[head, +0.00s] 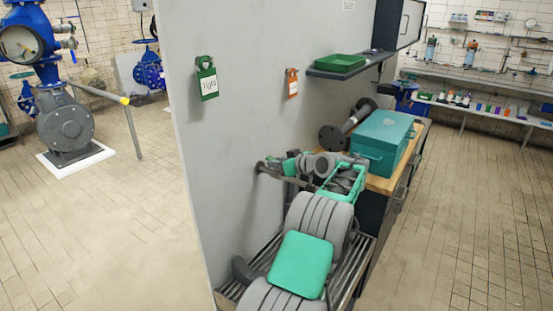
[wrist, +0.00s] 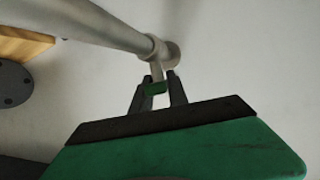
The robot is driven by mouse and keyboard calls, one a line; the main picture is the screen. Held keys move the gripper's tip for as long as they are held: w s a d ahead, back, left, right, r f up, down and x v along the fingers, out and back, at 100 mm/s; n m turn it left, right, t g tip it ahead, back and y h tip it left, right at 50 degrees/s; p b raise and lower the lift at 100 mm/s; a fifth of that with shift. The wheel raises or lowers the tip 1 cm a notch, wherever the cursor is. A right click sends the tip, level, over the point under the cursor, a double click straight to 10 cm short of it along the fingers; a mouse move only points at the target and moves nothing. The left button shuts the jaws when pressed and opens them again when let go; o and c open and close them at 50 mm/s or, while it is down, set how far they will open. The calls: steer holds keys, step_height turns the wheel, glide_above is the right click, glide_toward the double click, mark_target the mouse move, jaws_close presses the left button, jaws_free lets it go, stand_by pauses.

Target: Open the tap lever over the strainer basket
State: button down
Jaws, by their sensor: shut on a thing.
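The tap is a grey pipe (wrist: 110,25) that crosses the upper part of the wrist view and ends in a rounded fitting beside the pale wall. A short lever (wrist: 157,70) with a green tip hangs from this fitting. My gripper (wrist: 157,88) has its two dark fingers closed around the lever's green end. In the head view the tap pipe (head: 264,168) comes out of the grey wall, and my arm covers most of it. I cannot make out the lever or a strainer basket there.
A teal toolbox (head: 383,140) and a dark flanged pipe piece (head: 347,122) stand on the wooden bench right of my arm. A shelf above holds a green tray (head: 340,63). Green (head: 208,82) and orange (head: 292,84) tags hang on the wall. Open floor lies left and right.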

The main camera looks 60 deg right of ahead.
steer(key=shift+n+y+p, duration=0.5)
steer(key=shift+p, duration=0.3)
steer(key=shift+t, duration=0.4)
steer(key=c, duration=1.3)
jaws_free()
steer(key=shift+w, duration=0.1)
steer(key=shift+y, duration=0.3)
steer(key=b+v, duration=0.1)
steer(key=v, duration=0.6)
steer(key=shift+s+a+r, duration=0.1)
steer(key=shift+s+r, duration=0.05)
steer(key=shift+s, duration=0.2)
